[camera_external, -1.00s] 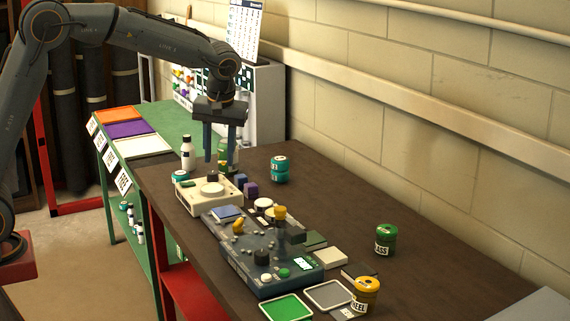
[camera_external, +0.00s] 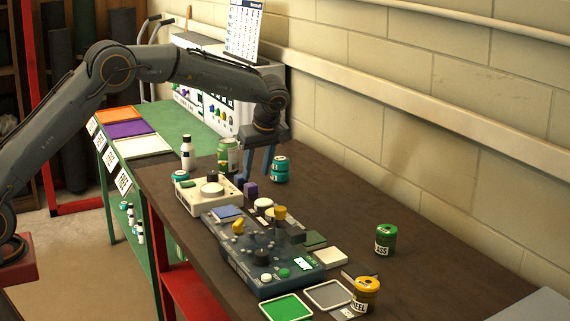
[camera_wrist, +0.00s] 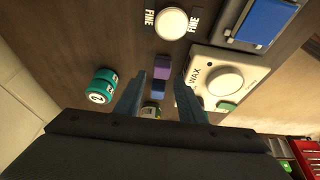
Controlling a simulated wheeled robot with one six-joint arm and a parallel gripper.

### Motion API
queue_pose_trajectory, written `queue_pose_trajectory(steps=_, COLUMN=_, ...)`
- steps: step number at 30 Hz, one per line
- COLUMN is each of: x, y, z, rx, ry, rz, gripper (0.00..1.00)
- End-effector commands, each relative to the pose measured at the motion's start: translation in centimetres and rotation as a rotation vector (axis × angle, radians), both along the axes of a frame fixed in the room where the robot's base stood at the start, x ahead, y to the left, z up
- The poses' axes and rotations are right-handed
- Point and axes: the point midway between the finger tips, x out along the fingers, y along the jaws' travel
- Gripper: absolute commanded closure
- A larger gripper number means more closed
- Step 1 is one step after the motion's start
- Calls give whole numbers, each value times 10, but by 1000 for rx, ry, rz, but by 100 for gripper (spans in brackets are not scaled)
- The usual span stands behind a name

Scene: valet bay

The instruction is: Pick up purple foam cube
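The purple foam cube (camera_external: 251,190) stands on the dark bench top, right of the cream WAX device, with a dark blue cube (camera_external: 239,182) close beside it. In the wrist view the purple cube (camera_wrist: 162,67) lies just beyond the fingertips, with the blue cube (camera_wrist: 158,87) nearer to me. My gripper (camera_external: 257,174) is open and empty, with its fingers pointing down a little above and behind the cube. In the wrist view my gripper (camera_wrist: 160,80) has its fingers apart on either side of the line of the two cubes.
The WAX device (camera_external: 203,200) is to the left and a larger dark console (camera_external: 262,272) in front. A teal jar (camera_external: 280,172) stands close right of my fingers. A green can (camera_external: 228,156) and a white bottle (camera_external: 187,153) stand at the left. The bench's right side is mostly clear.

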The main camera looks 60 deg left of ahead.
Motion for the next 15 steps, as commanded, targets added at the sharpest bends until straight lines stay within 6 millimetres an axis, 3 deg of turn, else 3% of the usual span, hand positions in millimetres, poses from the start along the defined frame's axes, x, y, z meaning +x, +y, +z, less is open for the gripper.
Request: queue_pose_trajectory(steps=15, x=-5, y=29, z=-53, rx=-1, ry=3, rz=-1, gripper=64)
